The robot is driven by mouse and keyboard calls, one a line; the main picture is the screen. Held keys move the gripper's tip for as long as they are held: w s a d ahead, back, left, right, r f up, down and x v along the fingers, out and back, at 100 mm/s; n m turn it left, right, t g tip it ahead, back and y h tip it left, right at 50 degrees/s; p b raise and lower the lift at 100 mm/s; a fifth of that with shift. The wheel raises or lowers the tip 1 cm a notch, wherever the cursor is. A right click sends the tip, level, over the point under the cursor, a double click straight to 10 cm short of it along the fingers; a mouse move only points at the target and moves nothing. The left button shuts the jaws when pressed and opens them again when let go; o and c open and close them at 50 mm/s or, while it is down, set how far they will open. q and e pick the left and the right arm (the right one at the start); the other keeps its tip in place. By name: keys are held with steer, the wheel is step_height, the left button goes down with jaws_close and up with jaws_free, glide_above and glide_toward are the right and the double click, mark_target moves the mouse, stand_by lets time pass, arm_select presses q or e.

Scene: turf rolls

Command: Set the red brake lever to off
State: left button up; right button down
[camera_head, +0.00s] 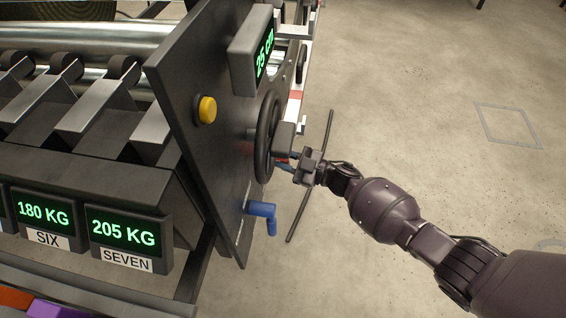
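My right arm comes in from the right, and its gripper (297,163) is beside the black handwheel (267,137) on the outer side of the dark upright panel (190,85). A small reddish bit (283,156) shows at the gripper's tip; it may be part of the red brake lever, but the lever's shape and setting are hidden. I cannot tell whether the fingers are open or shut. A blue lever (262,209) sticks out of the panel below the wheel, clear of the gripper. My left gripper is out of view.
A yellow button (206,109) is on the panel's left face, with a green-digit display (253,50) above. Weight displays reading 180 KG (43,215) and 205 KG (124,234) stand at left. A thin dark rod (311,178) lies beyond the gripper. Open concrete floor fills the right.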

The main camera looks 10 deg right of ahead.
steer(key=shift+w+d+r+n+b, duration=0.2)
steer(key=shift+w+n+b, duration=0.25)
steer(key=shift+n, duration=0.65)
steer(key=c, duration=0.9)
jaws_free()
steer(key=shift+c, duration=0.2)
steer(key=p+v, duration=0.1)
steer(key=v, duration=0.9)
steer(key=shift+d, duration=0.4)
steer(key=shift+s+f, duration=0.1)
